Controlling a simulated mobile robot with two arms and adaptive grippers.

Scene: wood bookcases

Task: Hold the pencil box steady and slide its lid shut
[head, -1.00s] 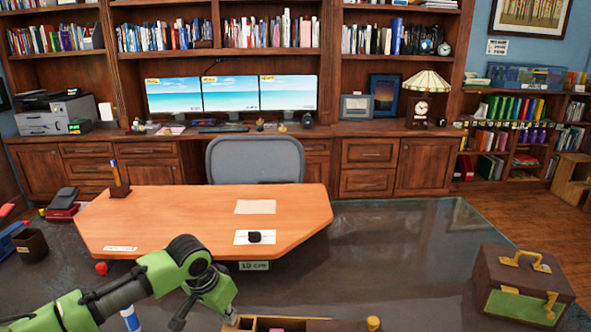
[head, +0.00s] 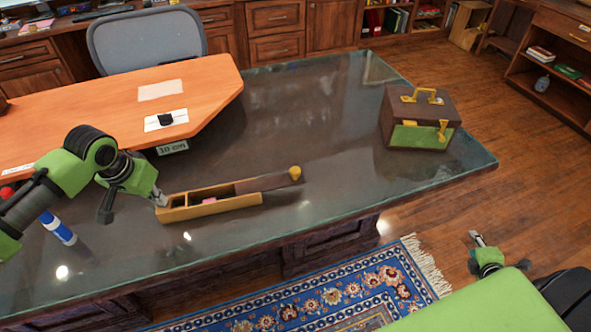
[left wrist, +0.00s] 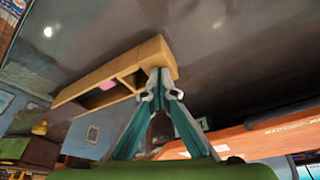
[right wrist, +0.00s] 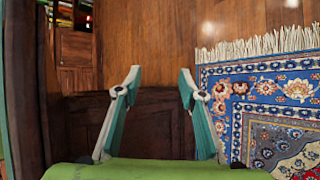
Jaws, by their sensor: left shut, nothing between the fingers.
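The wooden pencil box (head: 228,206) lies on the dark desk, long side roughly left to right. Its dark sliding lid (head: 262,184) sticks out past the box's right end, with a yellow knob (head: 295,173) at its far tip. The left part of the box is uncovered and a pink item (head: 208,200) shows inside. My left gripper (head: 160,200) is shut and empty at the box's left end; in the left wrist view its fingertips (left wrist: 160,82) appear against or very near that end. My right gripper (head: 476,238) is open and empty beyond the desk's front edge, above the floor.
A brown and green case (head: 420,120) with gold clasps stands at the desk's right. An orange board (head: 110,110) lies behind the box, and a blue and white cylinder (head: 57,228) lies at left. The desk around the lid is clear. A blue rug (head: 320,295) covers the floor in front.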

